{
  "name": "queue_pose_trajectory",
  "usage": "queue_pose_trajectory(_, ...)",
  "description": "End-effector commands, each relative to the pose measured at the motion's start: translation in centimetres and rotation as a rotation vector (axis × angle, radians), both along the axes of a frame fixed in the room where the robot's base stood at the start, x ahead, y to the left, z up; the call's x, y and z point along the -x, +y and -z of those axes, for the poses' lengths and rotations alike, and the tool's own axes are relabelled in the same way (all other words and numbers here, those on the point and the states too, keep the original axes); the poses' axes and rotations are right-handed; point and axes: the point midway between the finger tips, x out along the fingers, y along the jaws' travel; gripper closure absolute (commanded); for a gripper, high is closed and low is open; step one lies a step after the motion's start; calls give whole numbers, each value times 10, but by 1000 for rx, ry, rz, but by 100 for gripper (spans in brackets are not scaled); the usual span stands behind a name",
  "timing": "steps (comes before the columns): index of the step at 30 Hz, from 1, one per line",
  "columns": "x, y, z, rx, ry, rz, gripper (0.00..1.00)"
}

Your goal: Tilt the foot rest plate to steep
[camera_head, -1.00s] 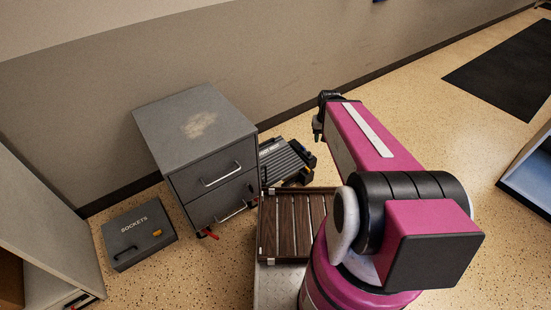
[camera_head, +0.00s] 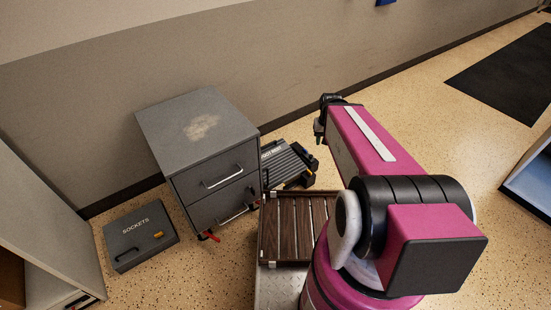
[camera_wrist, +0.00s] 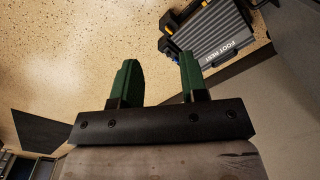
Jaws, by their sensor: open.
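The foot rest (camera_head: 287,163) is a grey ribbed plate on a dark base. It lies on the floor by the wall, right of the grey drawer cabinet, which hides part of it. In the wrist view the foot rest (camera_wrist: 217,35) is at the top right, with its label legible and yellow and blue parts at its left side. My gripper (camera_wrist: 158,75) shows two green fingers spread apart with nothing between them. The foot rest lies beyond the right finger, apart from it. How steeply the plate is tilted I cannot tell.
The grey drawer cabinet (camera_head: 200,150) stands against the wall. A sockets case (camera_head: 140,236) lies on the floor at its left. A red item (camera_head: 209,236) is by the cabinet's foot. The floor right of my arm is clear up to a dark mat (camera_head: 505,75).

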Motion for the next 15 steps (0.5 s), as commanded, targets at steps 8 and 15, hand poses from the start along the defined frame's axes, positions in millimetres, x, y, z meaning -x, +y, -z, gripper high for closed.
queue_pose_trajectory(8, -124, 45, 65, -3, 0, 225, 60)
queue_pose_trajectory(15, -240, 112, 142, -7, 0, 498, 60)
